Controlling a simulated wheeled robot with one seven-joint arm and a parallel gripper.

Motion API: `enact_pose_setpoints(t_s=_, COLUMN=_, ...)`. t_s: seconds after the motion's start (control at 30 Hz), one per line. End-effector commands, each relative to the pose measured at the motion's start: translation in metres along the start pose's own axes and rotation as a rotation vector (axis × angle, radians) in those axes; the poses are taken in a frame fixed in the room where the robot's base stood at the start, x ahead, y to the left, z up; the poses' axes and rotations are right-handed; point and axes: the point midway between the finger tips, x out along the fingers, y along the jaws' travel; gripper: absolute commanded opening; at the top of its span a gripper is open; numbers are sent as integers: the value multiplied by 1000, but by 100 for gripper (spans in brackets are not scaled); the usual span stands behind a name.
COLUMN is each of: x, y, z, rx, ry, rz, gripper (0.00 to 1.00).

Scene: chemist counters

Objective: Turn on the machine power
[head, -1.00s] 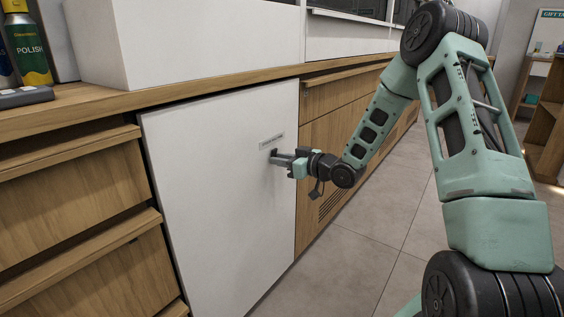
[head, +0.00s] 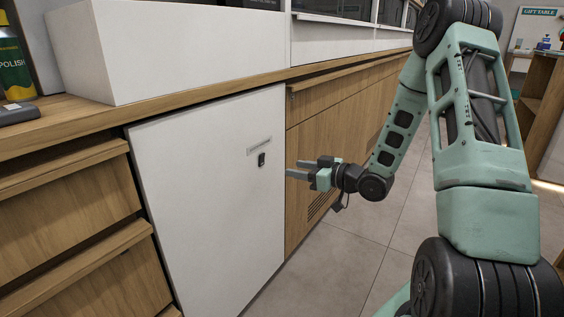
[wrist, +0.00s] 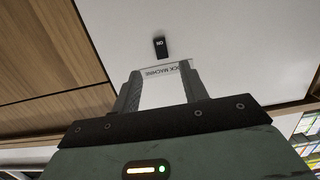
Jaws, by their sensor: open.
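The machine (head: 205,210) is a white panel-fronted unit under the wooden counter. A small black switch (head: 262,159) sits on its front, below a thin grey label (head: 259,146). In the wrist view the switch (wrist: 160,47) shows a white marking that looks like "ON" upside down, and the label (wrist: 163,71) reads in part "CK MACHINE". My gripper (head: 287,170) is open and empty, to the right of the switch and apart from the panel. In the wrist view my two fingers (wrist: 160,76) are spread, with the label seen between them and the switch beyond.
Wooden drawers (head: 75,210) stand left of the machine, and wooden cabinet fronts (head: 330,130) continue to the right. A white box (head: 170,50) and a polish bottle (head: 14,60) stand on the counter. The tiled floor (head: 340,265) in front is clear.

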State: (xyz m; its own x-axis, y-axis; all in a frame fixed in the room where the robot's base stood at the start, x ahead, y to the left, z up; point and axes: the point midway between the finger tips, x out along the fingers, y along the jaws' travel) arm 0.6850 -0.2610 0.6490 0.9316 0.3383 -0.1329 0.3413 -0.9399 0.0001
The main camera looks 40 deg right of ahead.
Motion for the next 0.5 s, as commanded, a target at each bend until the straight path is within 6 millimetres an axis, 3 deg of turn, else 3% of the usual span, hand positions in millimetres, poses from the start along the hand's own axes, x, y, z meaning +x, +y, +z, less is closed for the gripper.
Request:
enact_pose_setpoints(t_s=0.2, x=-45, y=0, z=-2, rx=3, ry=0, rz=3, gripper=44)
enact_pose_setpoints(t_s=0.5, x=-69, y=0, z=0, rx=1, ry=0, rz=0, gripper=44)
